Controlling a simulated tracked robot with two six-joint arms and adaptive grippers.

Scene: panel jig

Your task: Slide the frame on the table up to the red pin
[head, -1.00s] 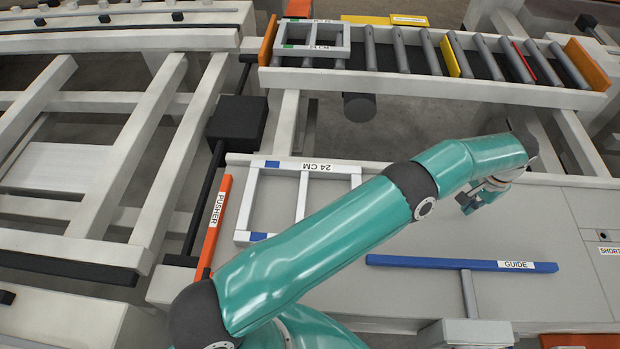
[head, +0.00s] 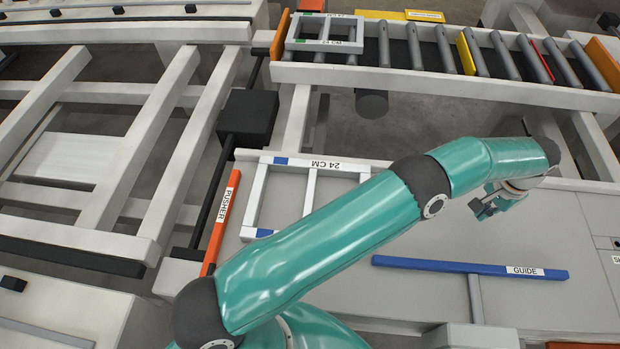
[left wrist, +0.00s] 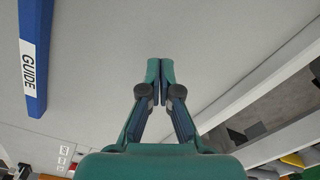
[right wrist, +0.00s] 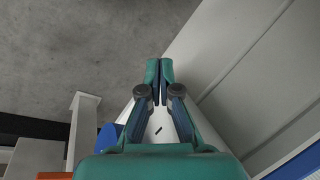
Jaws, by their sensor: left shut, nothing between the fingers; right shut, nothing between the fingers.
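The white frame labelled 24 CM (head: 257,196), with blue corners, lies flat on the grey table, its right part hidden behind my left arm. I make out no red pin on the table; a thin red piece (head: 541,60) shows between rollers of the conveyor. My left gripper (head: 482,209) is over the table to the right of the frame, apart from it and beyond the blue guide. Its fingers are closed and empty in the left wrist view (left wrist: 160,69). My right gripper (right wrist: 159,69) shows only in the right wrist view, closed and empty.
The orange pusher (head: 221,222) stands just left of the frame. The blue guide (head: 440,265) lies across the table in front. A second white frame with green marks (head: 291,32) is on the roller conveyor (head: 430,78) at the back. Grey table is clear between guide and left gripper.

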